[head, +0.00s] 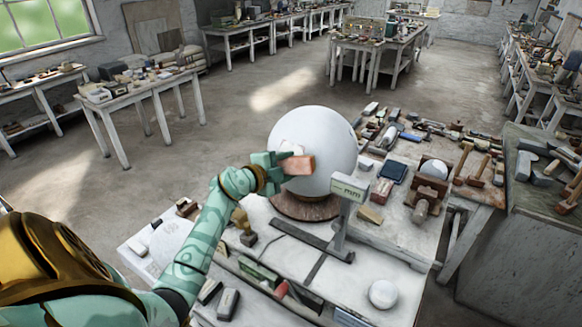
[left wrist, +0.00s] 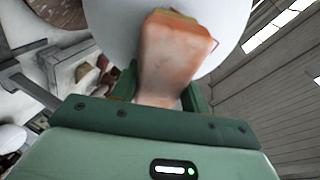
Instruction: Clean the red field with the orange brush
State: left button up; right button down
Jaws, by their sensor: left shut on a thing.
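A large white plaster sphere (head: 318,135) sits on a round brown base (head: 305,206) on the worktable. My left gripper (head: 278,168) is at the sphere's near left side, shut on the orange brush (head: 299,165). In the left wrist view the brush (left wrist: 172,55) points away from the jaws, its yellowish far end in front of the sphere (left wrist: 110,30). I cannot tell whether it touches the surface. A thin reddish edge shows beside the brush there; most of any red field is hidden behind it. My right gripper is not in view.
A gauge marked "mm" (head: 349,188) stands close right of the sphere. A small white ball (head: 383,294) lies at the table's front. Tools and blocks crowd the table right of the sphere. Open floor (head: 240,120) lies to the left and behind.

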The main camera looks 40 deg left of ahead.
pick_arm(q)
jog(key=shift+s+a+f+b, duration=0.15)
jog(key=shift+a+f+b, duration=0.05)
jog(key=shift+a, duration=0.35)
jog(key=shift+s+a+f+b, duration=0.15)
jog(key=shift+a+f, duration=0.05)
jog(key=shift+a, duration=0.6)
jog(key=shift+d, duration=0.1)
jog(key=shift+w+d+r+p, duration=0.1)
jog(key=shift+d+r+p, duration=0.1)
jog(key=shift+d+p, duration=0.25)
jog(key=shift+w+d+r+p, duration=0.1)
jog(key=shift+d+r+p, duration=0.1)
jog(key=shift+d, duration=0.35)
jog(key=shift+w+d+r, duration=0.15)
jog(key=shift+w+d, duration=0.05)
jog(key=shift+d, duration=0.35)
jog(key=shift+w+d+r, duration=0.1)
jog(key=shift+w+d, duration=0.05)
jog(key=shift+d, duration=0.35)
jog(key=shift+s+a+f, duration=0.1)
jog(key=shift+s+a, duration=0.85)
jog(key=shift+s, duration=0.05)
